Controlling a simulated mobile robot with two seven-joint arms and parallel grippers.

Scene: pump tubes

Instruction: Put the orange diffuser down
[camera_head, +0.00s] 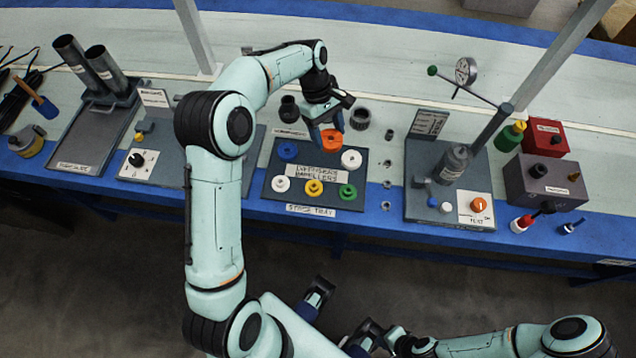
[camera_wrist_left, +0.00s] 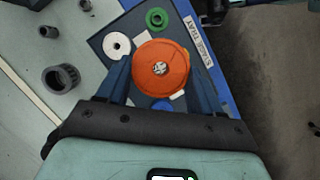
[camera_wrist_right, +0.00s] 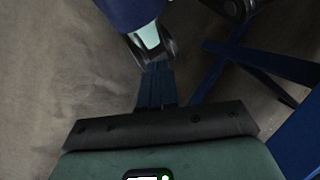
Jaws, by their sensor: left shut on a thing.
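The orange diffuser (camera_head: 332,140) is between the fingers of my left gripper (camera_head: 326,130), at the back edge of the dark stage tray (camera_head: 268,187). In the left wrist view, the round orange diffuser (camera_wrist_left: 160,68) shows between the two blue fingers, with the tray (camera_wrist_left: 182,20) behind it. My left gripper is shut on it. I cannot tell whether the diffuser touches the tray. My right gripper, seen in the right wrist view (camera_wrist_right: 156,84), has its fingers together with nothing visible between them, away from the bench.
The tray bears a blue (camera_head: 288,151), a white (camera_head: 351,159), a green (camera_head: 347,191), a yellow (camera_head: 314,187) and another white (camera_head: 281,184) disc. A dark ring (camera_head: 360,118) and a dark cup (camera_head: 289,108) stand behind the tray. A gauge stand (camera_head: 455,165) is to the right.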

